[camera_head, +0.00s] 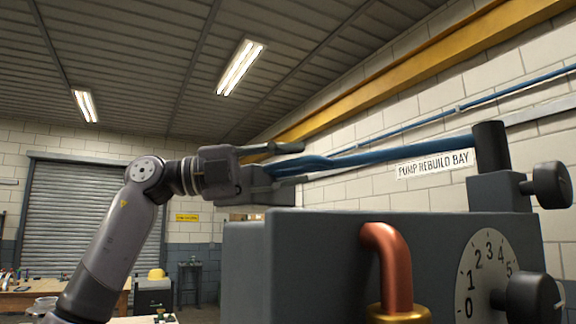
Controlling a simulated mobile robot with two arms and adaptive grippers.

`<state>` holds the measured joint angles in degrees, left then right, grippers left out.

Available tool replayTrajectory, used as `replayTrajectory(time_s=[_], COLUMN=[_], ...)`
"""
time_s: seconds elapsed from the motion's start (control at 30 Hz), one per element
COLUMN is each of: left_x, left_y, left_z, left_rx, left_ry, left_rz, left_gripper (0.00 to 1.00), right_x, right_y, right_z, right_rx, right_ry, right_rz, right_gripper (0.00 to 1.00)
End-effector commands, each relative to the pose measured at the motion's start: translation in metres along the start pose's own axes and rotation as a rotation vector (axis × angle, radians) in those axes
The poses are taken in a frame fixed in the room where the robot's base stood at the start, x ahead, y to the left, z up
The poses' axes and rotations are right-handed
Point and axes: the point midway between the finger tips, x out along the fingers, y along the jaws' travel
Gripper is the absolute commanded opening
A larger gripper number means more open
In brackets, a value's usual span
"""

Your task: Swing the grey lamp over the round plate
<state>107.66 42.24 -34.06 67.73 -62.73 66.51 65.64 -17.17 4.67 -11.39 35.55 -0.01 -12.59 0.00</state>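A blue arm (400,152) runs left from a dark upright post (491,147) on the grey casing. A grey box-shaped head (262,194), which looks like the lamp, is at its left end, partly hidden by my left gripper. My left gripper (298,164) is at that end, with one finger above the blue arm and one below. The fingers look spread, with small gaps to the arm; I cannot tell whether they touch it. A round pale dial (484,262) numbered from 0 is on the casing; I cannot tell whether it is the round plate. My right gripper is out of view.
The grey casing (315,262) fills the lower right, with a copper pipe (392,262) in a brass collar (399,315) and black knobs (552,185) at the right. A workbench (22,299) and a yellow helmet (157,274) are far back left.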

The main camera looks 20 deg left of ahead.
Motion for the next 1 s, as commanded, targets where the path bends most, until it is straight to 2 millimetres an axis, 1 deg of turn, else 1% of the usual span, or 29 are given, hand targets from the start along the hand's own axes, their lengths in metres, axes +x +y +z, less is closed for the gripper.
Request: replayTrajectory(time_s=[0.2, 0.27, 0.33, 0.47, 0.7, 0.83, 1.0], left_x=[-0.001, -0.004, -0.011, -0.035, -0.086, -0.106, -0.119], left_y=[-0.001, -0.001, -0.001, -0.001, -0.001, 0.0, 0.0], left_z=[-0.001, -0.001, 0.0, 0.001, 0.0, 0.0, 0.0], left_rx=[0.0, 0.0, 0.0, 0.0, 0.0, 0.0, 0.0], left_ry=[0.001, 0.001, 0.0, -0.004, -0.003, -0.002, 0.001], left_rz=[-0.001, -0.002, -0.002, -0.003, -0.002, -0.001, -0.001], left_gripper=[0.31, 0.31, 0.31, 0.31, 0.31, 0.31, 0.31], right_x=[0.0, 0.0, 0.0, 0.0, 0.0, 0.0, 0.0], right_y=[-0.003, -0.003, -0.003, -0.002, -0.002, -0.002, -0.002], right_z=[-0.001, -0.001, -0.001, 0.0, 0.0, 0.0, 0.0], right_rx=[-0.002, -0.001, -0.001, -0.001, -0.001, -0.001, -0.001], right_ry=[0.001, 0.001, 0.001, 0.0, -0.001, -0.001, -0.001], right_rz=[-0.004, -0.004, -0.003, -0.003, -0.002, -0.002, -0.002], right_gripper=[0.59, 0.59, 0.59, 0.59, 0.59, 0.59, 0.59])
